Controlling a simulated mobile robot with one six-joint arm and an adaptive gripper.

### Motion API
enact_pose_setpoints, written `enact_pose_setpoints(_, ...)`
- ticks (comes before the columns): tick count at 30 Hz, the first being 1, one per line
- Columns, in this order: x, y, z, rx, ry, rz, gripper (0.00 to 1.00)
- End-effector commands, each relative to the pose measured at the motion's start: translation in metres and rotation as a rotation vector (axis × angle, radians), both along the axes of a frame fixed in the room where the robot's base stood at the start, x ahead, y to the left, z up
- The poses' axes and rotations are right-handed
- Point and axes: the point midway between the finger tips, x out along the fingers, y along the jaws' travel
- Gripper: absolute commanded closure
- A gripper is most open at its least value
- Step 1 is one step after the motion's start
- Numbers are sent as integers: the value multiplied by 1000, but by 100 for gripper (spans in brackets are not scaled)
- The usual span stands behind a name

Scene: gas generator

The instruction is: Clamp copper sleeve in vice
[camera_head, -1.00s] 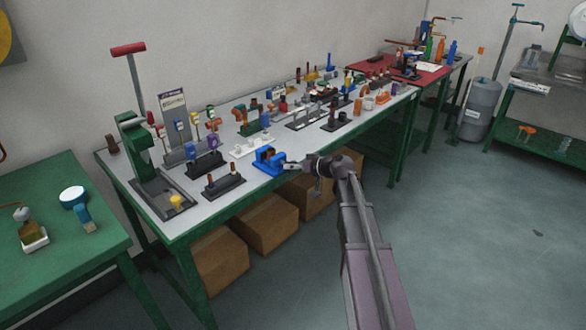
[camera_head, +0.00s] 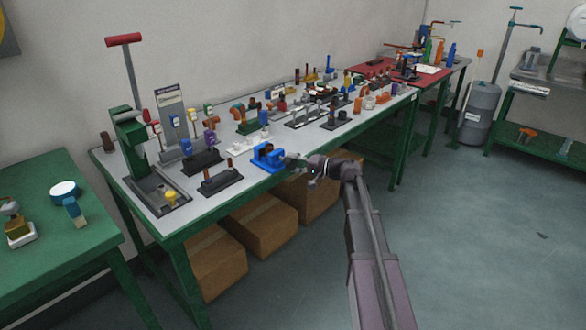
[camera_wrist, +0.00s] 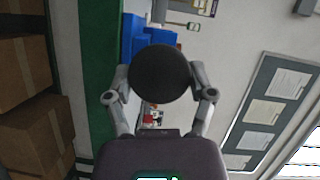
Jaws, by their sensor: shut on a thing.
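The blue vice (camera_head: 267,158) stands at the front edge of the long grey worktable. It also shows in the wrist view (camera_wrist: 135,38), partly hidden behind a dark round disc (camera_wrist: 165,73). A small brown piece (camera_head: 268,148), perhaps the copper sleeve, shows at the top of the vice; I cannot tell how it sits between the jaws. My gripper (camera_head: 293,162) is at the vice's near right side. In the wrist view its two fingers (camera_wrist: 160,92) are shut on the dark disc, which looks like the vice's handle knob.
A dark stand with brown pegs (camera_head: 221,180) is left of the vice, and a green press (camera_head: 133,145) stands further left. Several small parts and racks crowd the table behind. Cardboard boxes (camera_head: 262,222) sit below the table. The floor (camera_head: 470,235) at right is open.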

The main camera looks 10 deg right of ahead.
Motion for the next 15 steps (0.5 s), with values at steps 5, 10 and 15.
enact_pose_setpoints(5, 0, 1, -5, 135, 98, 2, 77)
enact_pose_setpoints(10, 0, 1, -6, 265, 193, 1, 77)
enact_pose_setpoints(15, 0, 1, -5, 385, 280, 1, 77)
